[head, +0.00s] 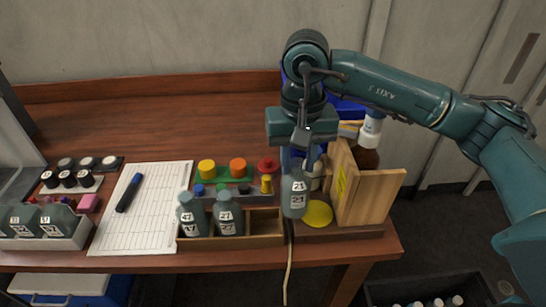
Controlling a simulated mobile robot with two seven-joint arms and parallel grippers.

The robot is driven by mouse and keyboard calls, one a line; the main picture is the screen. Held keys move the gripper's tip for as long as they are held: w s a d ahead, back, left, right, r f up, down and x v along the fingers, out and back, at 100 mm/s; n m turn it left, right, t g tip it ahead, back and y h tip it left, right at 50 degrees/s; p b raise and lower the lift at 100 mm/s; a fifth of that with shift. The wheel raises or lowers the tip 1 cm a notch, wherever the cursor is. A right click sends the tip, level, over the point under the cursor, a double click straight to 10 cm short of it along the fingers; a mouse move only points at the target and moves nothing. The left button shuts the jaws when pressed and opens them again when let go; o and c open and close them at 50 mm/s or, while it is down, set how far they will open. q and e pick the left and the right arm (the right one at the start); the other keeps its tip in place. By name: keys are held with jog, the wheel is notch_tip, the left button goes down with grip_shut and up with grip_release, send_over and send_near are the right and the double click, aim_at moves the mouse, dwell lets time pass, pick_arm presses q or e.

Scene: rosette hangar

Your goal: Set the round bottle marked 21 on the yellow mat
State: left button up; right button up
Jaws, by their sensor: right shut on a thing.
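A grey-green round bottle (295,196) with a white label hangs upright in my right gripper (302,142). The label seems to read 21, but it is small. The gripper is shut on the bottle near its top, from above. The bottle covers none or only a little of the mat's left edge. I cannot tell how far the bottle is above the table. My left gripper is not in view.
A wooden tray (263,240) with two similar bottles (192,214) stands left of the held bottle. A wooden box (372,192) with bottles behind it stands close right of the mat. A cable (289,262) hangs over the front edge.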

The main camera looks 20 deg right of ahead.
jog(key=shift+m, duration=0.4)
jog(key=d, duration=0.5)
jog(key=shift+s+d+f, duration=0.2)
jog(key=shift+s, duration=0.15)
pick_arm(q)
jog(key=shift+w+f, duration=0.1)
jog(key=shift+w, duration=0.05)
pick_arm(e)
jog(key=shift+f, duration=0.9)
pick_arm(q)
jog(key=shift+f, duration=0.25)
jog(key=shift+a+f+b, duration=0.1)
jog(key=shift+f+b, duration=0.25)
jog(key=shift+b, duration=0.05)
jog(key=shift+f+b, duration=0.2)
jog(key=shift+b, duration=0.15)
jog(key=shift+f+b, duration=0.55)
jog(key=shift+b, duration=0.3)
pick_arm(e)
jog(key=shift+f, duration=0.35)
dwell(0.4)
